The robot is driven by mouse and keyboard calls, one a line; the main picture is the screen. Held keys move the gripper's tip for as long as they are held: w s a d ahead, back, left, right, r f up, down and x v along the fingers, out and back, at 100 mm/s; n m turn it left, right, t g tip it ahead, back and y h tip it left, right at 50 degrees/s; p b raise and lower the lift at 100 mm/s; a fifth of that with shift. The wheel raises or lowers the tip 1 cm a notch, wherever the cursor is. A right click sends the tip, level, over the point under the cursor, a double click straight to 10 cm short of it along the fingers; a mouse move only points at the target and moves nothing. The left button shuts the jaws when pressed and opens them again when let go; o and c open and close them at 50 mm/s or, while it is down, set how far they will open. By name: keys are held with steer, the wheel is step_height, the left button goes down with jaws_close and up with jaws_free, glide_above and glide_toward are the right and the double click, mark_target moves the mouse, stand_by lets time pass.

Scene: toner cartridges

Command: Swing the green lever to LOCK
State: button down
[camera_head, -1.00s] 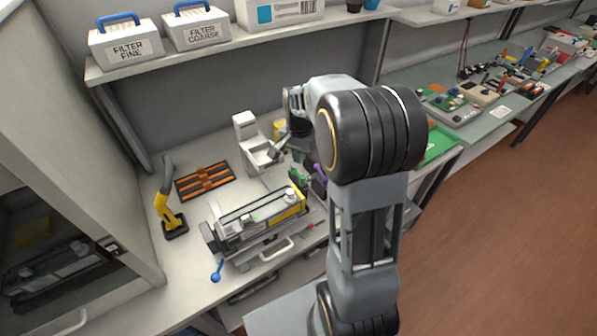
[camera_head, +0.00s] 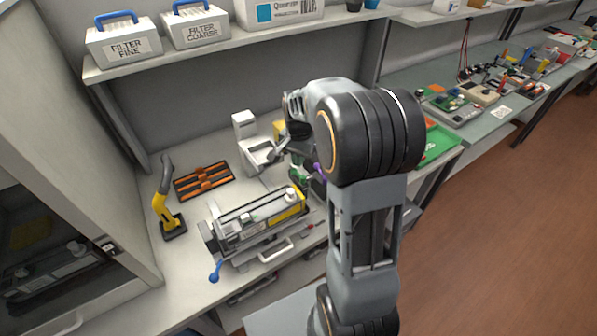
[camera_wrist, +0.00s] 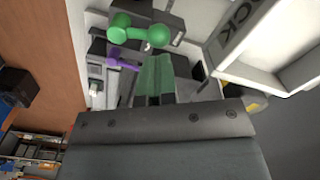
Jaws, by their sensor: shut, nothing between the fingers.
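The green lever (camera_wrist: 138,33) shows near the top of the wrist view, with a round ball at its right end. My gripper (camera_wrist: 157,62) is shut and empty, its green-tinted fingers just below the lever's ball. I cannot tell whether they touch the lever. A white panel with dark letters ending in "OCK" (camera_wrist: 238,22) is at the upper right. In the head view, my gripper is by the right end of the grey and yellow cartridge unit (camera_head: 248,222), largely hidden behind my arm.
A purple lever (camera_wrist: 122,64) lies left of my fingers. A blue lever (camera_head: 215,270) is at the unit's left front. A shelf (camera_head: 225,44) runs above.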

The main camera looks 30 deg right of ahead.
steer(key=shift+a, duration=0.25)
steer(key=shift+r, duration=0.1)
step_height(320, 180, up, 7)
steer(key=p, duration=0.5)
stand_by(0.3)
